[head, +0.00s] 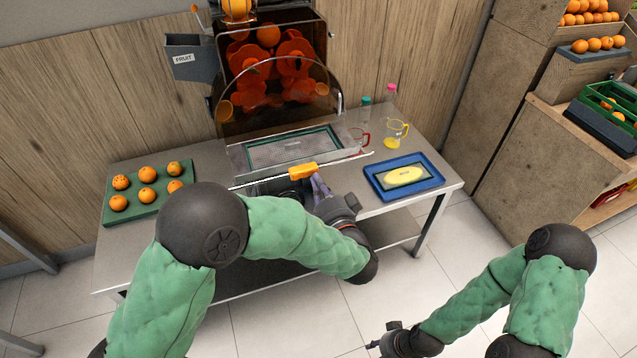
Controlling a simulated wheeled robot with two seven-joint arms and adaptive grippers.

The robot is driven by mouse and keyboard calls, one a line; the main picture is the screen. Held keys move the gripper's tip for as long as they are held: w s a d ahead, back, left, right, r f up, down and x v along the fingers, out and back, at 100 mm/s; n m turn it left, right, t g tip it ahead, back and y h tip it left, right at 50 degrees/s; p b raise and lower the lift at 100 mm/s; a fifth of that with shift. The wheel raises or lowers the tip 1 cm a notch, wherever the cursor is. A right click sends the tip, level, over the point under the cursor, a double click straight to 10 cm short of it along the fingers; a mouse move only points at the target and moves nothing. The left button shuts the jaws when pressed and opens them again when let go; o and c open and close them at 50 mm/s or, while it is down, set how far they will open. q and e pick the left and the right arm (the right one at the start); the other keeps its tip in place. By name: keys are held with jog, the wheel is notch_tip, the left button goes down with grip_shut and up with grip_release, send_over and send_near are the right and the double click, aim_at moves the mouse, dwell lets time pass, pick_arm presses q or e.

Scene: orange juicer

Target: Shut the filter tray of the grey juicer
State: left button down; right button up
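The grey juicer (219,118) stands at the back of the metal table, with orange parts and oranges behind its clear cover. Its filter tray (240,157), a clear-sided tray with a mesh panel, sticks out toward me at the juicer's foot. An orange handle (303,171) sits at the tray's front edge. My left gripper (316,183) is at the handle, its fingers reaching up to the handle's right end. I cannot tell whether they touch it or how far apart they are. My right gripper (374,345) is low in front of the table, away from the juicer; its fingers are too small to judge.
A green board (148,216) with several oranges lies at the table's left. A blue tray (434,182) with a yellow item lies at the right.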

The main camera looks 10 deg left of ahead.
aim_at(301, 149)
pick_arm(q)
jog(key=b+x, duration=0.7)
jog(key=x, duration=0.6)
jog(key=shift+w+a+f, duration=0.15)
jog(key=shift+w+a, duration=0.05)
jog(key=shift+w, duration=0.05)
jog(key=shift+w+a+r, duration=0.1)
jog(key=shift+w+r, duration=0.05)
jog(key=shift+r, duration=0.2)
